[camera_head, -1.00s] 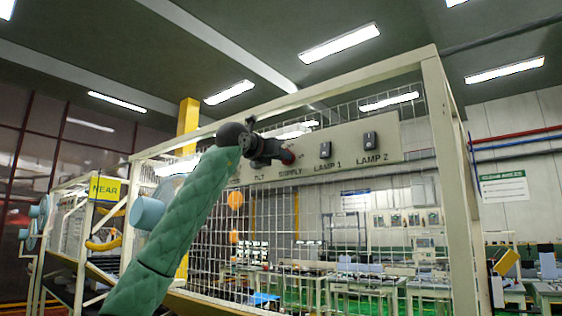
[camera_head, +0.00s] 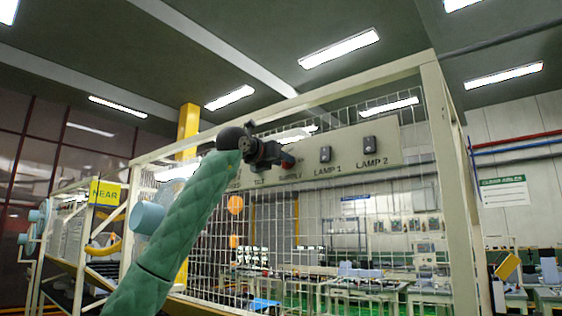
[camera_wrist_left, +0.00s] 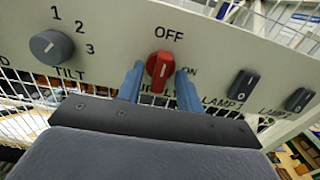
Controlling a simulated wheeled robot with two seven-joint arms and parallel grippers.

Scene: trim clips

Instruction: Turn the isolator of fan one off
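The isolator is a red rotary knob (camera_wrist_left: 160,71) on a pale panel (camera_wrist_left: 95,62), marked OFF above and ON to its right, with a partly covered label below. Its grip bar stands nearly upright in the left wrist view, its white mark towards OFF; the exact setting is hard to tell. My left gripper (camera_wrist_left: 160,84) is open, with one blue finger on each side of the knob and a small gap beside it. In the head view the gripper (camera_head: 272,152) is at the panel, just left of the red knob (camera_head: 288,162). My right gripper is out of view.
A grey TILT dial (camera_wrist_left: 52,47) is left of the isolator, and the dark LAMP 1 switch (camera_wrist_left: 243,84) and LAMP 2 switch (camera_wrist_left: 299,100) are right. A wire-mesh cage (camera_head: 330,220) lies below the panel. A yellow NEAR sign (camera_head: 105,192) hangs left.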

